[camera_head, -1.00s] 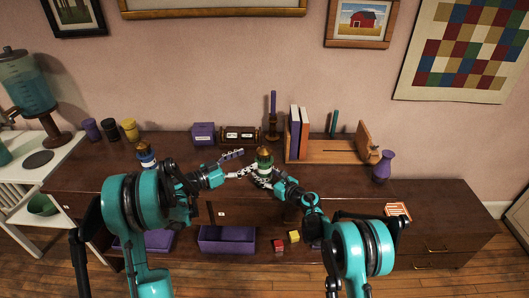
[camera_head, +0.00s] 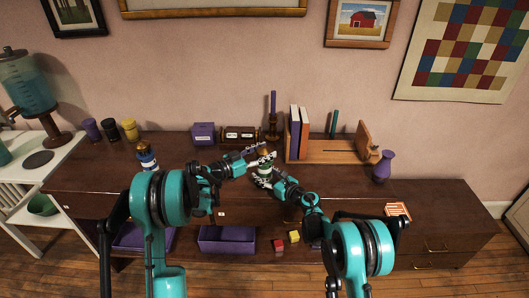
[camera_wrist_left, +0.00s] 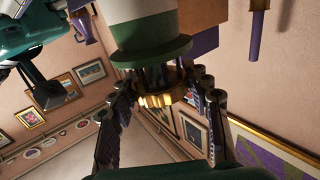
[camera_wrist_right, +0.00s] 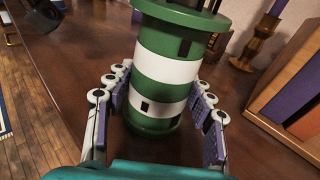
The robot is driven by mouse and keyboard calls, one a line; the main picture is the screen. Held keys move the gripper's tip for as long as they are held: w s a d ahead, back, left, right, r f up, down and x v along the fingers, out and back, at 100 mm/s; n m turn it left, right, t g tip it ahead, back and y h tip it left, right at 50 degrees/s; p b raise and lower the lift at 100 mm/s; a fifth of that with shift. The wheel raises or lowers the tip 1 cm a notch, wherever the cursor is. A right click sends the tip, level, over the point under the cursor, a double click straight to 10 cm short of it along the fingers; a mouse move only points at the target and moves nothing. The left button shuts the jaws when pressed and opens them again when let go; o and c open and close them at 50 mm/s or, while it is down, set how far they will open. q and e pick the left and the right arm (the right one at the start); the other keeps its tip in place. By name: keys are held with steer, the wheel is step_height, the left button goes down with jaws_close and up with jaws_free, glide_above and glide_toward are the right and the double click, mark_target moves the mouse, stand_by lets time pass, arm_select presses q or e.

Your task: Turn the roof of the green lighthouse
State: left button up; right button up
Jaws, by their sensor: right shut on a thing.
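The green lighthouse, with green and white bands, stands upright on the dark cabinet; its body fills the middle of the right wrist view (camera_wrist_right: 165,70). My right gripper (camera_head: 265,181) is shut on its lower body, with a finger on each side. The gold roof (camera_wrist_left: 160,98) shows in the left wrist view, upside down there, beyond the green gallery. My left gripper (camera_head: 256,160) is at the top of the lighthouse. Its fingers are spread on either side of the roof, with gaps visible between fingers and roof. In the head view the fingers partly hide the lighthouse.
A blue-and-white lighthouse (camera_head: 146,157) stands to the left on the cabinet (camera_head: 80,172). Behind are a purple box (camera_head: 203,133), a candlestick (camera_head: 272,128) and a wooden book rack (camera_head: 322,154). A purple vase (camera_head: 383,166) stands right.

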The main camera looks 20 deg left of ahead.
arm_select(q)
steer(key=shift+c, duration=0.8)
steer(key=shift+w+m+g+h, duration=0.1)
steer(key=shift+m+g+h, duration=0.8)
steer(key=shift+g+h, duration=0.1)
steer(key=m+g+h, duration=0.2)
steer(key=g, duration=0.1)
steer(key=shift+m+g, duration=0.3)
steer(key=shift+m, duration=0.1)
steer(key=o, duration=1.2)
steer(key=shift+d, duration=0.1)
steer(key=v, duration=1.2)
steer(key=shift+f, duration=0.25)
